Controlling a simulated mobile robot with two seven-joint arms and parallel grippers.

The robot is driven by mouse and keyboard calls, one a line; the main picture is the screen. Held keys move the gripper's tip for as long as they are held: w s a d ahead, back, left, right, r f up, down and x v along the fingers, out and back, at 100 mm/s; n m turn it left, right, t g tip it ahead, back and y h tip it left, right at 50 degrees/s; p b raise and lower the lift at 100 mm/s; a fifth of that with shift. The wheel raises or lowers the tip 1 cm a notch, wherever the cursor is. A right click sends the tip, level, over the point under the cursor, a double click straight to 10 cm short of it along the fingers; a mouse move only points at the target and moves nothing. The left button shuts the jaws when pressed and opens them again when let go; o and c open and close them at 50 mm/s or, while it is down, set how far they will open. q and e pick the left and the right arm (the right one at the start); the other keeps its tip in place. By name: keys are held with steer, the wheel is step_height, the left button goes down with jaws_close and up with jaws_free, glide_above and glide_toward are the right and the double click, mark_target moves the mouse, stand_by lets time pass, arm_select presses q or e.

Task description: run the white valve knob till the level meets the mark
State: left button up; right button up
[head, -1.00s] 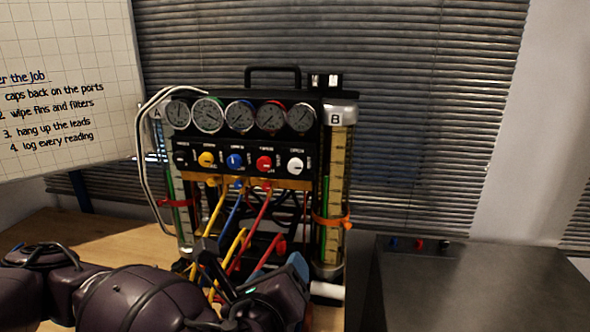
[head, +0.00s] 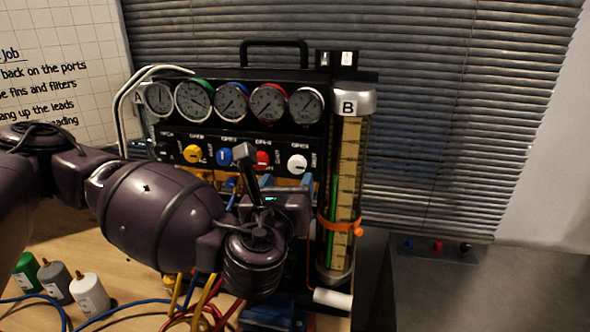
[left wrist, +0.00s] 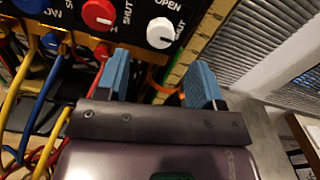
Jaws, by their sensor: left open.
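The white valve knob (head: 297,164) is at the right end of the knob row on the black gauge panel. It also shows in the left wrist view (left wrist: 160,33), just beyond the fingertips. My left gripper (head: 286,183) is open, its blue fingers below the knob and apart from it. In the left wrist view its fingers (left wrist: 160,76) stand wide with nothing between them. Cylinder B (head: 350,150) stands right of the panel with a yellow scale. A green strip (head: 336,200) shows inside it, above and below an orange band (head: 341,228). My right gripper is out of view.
The red knob (head: 263,160) is close left of the white one; blue (head: 224,157) and yellow (head: 193,154) follow. Coloured hoses hang below the panel. Several bottles (head: 90,295) stand at the lower left. A grey surface (head: 450,290) lies to the right.

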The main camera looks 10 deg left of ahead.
mark_target(296, 168)
arm_select(q)
steer(key=shift+w+p, duration=0.45)
steer(key=shift+w, duration=2.25)
steer(key=c, duration=0.9)
